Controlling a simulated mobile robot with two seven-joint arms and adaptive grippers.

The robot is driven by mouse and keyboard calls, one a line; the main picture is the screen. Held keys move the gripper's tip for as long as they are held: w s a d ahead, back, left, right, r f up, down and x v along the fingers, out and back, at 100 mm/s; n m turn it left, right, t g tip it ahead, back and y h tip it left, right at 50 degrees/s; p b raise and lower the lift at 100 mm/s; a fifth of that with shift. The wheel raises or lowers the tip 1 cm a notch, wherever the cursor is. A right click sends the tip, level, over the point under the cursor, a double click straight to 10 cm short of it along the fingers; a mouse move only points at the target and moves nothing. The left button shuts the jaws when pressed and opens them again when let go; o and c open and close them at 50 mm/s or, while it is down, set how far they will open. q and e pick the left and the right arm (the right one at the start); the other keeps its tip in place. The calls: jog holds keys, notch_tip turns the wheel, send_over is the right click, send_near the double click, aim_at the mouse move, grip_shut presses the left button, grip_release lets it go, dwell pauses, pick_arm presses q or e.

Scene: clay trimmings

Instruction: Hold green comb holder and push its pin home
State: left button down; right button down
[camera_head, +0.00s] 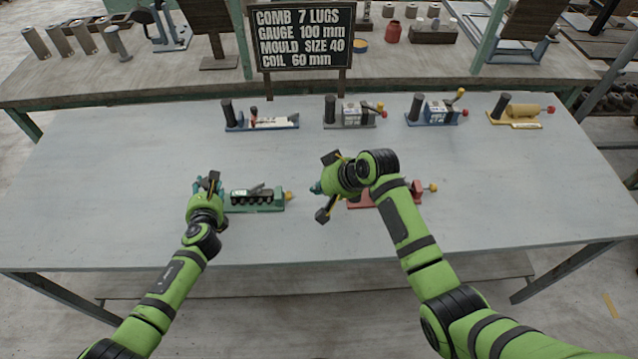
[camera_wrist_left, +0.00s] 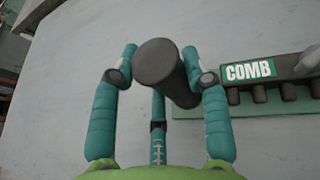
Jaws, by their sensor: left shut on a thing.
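The green comb holder (camera_head: 258,204) lies on the table left of centre, with a dark toothed comb part on it. In the left wrist view a white-on-green COMB label (camera_wrist_left: 249,72) shows above dark lugs. A yellow-orange pin knob (camera_head: 289,196) sticks out at its right end. My left gripper (camera_head: 208,181) is at its left end, shut on the dark upright post (camera_wrist_left: 163,66), with fingers on both sides. My right gripper (camera_head: 317,188) is a little right of the knob, apart from it, fingertips pointing left. I cannot tell how far its fingers are open.
A red holder (camera_head: 416,189) lies partly hidden behind my right arm. Blue (camera_head: 262,124), grey (camera_head: 350,122), second blue (camera_head: 435,116) and yellow (camera_head: 520,117) holders stand along the back. A black sign (camera_head: 304,37) stands behind. The table's front is clear apart from my arms.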

pick_arm(q)
jog(key=c, duration=0.9)
grip_release()
jog(key=shift+s+f, duration=0.1)
jog(key=shift+f, duration=0.1)
jog(key=shift+c, duration=0.2)
jog(key=o, duration=0.4)
jog(key=shift+r, duration=0.1)
